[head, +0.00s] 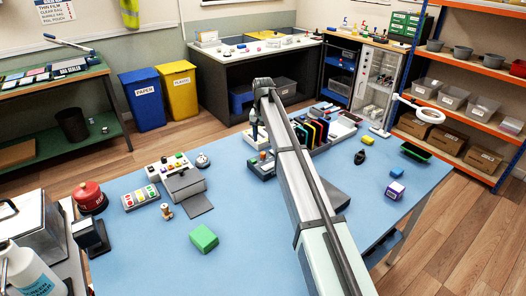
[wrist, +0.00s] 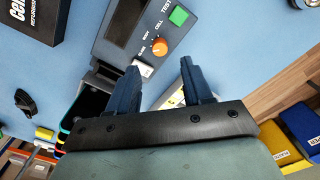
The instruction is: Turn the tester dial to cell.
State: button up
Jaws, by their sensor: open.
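The tester (wrist: 125,30) is a dark grey box with an orange dial (wrist: 159,46) in the wrist view. Small white labels lie around the dial, one reading CELL. Which label the dial points at is too small to tell. A green button (wrist: 178,15) sits beside it, near the word TEST. My gripper (wrist: 160,70) is open and empty, its two dark fingers apart, with the dial ahead of and between the tips in the picture. No contact shows. In the head view my gripper (head: 256,132) hangs above the tester (head: 262,168), partly hidden by my arm.
A rack of coloured slots (head: 318,132) stands close to the tester, behind my arm. The table's front middle is mostly clear.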

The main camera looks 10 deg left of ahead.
aim_at(263, 153)
jog(key=shift+f, duration=3.6)
grip_shut()
